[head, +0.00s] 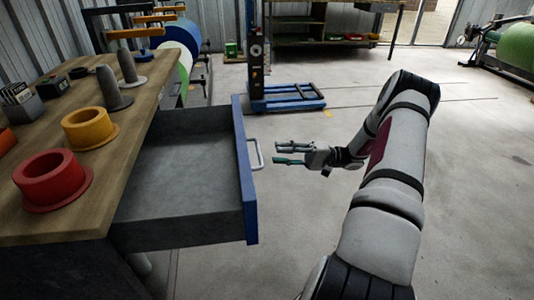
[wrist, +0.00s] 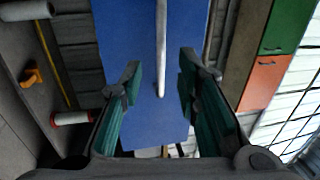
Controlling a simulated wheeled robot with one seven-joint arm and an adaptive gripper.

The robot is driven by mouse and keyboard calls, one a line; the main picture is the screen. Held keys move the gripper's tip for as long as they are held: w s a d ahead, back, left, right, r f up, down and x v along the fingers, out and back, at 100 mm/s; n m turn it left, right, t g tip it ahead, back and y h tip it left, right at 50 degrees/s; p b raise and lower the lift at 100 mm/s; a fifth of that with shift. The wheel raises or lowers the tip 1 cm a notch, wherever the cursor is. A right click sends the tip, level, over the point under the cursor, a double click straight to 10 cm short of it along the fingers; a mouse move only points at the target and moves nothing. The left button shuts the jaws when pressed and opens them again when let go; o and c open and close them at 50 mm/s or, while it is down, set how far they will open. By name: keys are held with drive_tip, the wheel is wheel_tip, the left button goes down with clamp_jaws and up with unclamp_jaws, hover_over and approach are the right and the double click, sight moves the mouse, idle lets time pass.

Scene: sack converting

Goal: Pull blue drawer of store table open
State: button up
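The blue-fronted drawer (head: 246,180) of the store table (head: 80,227) stands pulled out, and its grey inside looks empty. A pale bar handle (head: 257,155) is on the blue front. My gripper (head: 275,154) is open and empty, a short way to the right of the handle and apart from it. In the wrist view the blue drawer front (wrist: 130,60) fills the middle, and the handle (wrist: 161,45) runs down between the open green-padded fingers (wrist: 160,85), ahead of them.
A red ring (head: 52,180), a yellow ring (head: 88,128) and grey cones (head: 112,88) stand on the tabletop. A blue-based post machine (head: 286,100) stands behind. The floor (head: 470,190) to the right is clear.

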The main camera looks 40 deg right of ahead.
drive_tip(key=shift+v, duration=2.25)
